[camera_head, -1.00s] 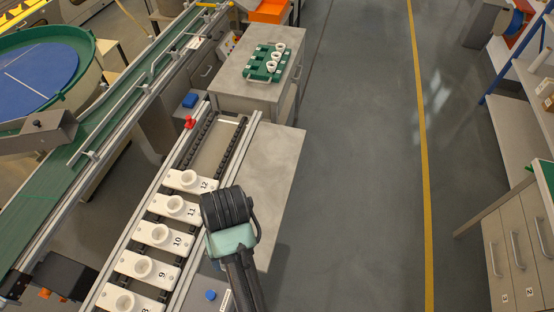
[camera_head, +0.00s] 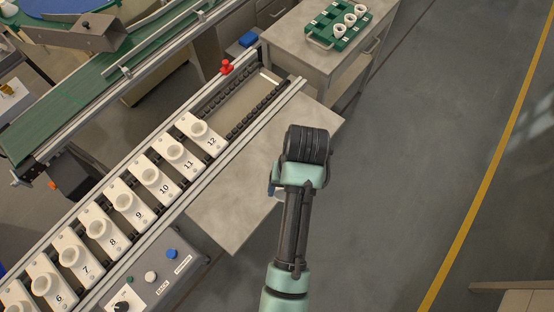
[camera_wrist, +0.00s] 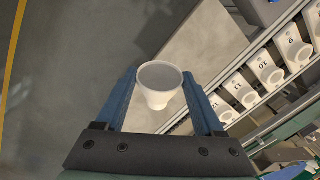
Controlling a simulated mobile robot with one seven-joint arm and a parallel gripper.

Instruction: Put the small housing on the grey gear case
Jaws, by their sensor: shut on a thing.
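My gripper (camera_wrist: 160,76) shows in the wrist view with its two blue fingers on either side of a white cup-shaped housing (camera_wrist: 158,98). It is shut on this housing, whose open round rim faces the camera. In the head view my wrist hides most of the gripper; only a blue finger (camera_head: 271,187) and a sliver of white show beside it. They are above the bare grey tabletop right of the conveyor. I cannot identify a grey gear case in either view.
The conveyor (camera_head: 255,128) carries several numbered white carriers with round sockets (camera_head: 199,129). A green tray (camera_head: 322,35) with three white cups stands on a grey cabinet (camera_head: 300,58). A control box (camera_head: 147,290) sits beside the conveyor. The grey side table (camera_head: 225,215) looks clear. Open floor lies right.

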